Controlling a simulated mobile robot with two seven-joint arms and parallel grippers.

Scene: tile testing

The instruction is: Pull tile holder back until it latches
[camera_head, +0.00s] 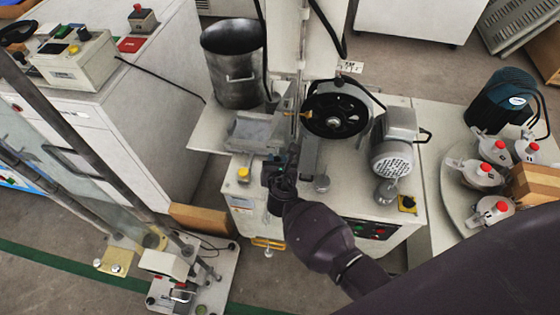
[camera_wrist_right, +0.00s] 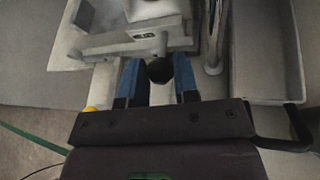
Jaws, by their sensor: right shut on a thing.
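The tile holder (camera_head: 257,128) is a grey metal tray-like piece on the front of the machine, beside a vertical chrome post. In the right wrist view the tile holder (camera_wrist_right: 122,42) shows a bar with a round black knob (camera_wrist_right: 160,70). My right gripper (camera_head: 283,165) reaches it from the front. In the right wrist view the blue-padded fingers of my right gripper (camera_wrist_right: 158,82) are on either side of the knob, shut on it. The latch cannot be made out. My left gripper is not in view.
A metal pot (camera_head: 233,70) stands behind the holder. A black wheel (camera_head: 336,112) and a motor (camera_head: 394,145) sit to the right. Several red-topped grey jars (camera_head: 478,172) stand on the right-hand table. A glass-panelled frame (camera_head: 75,150) stands at left.

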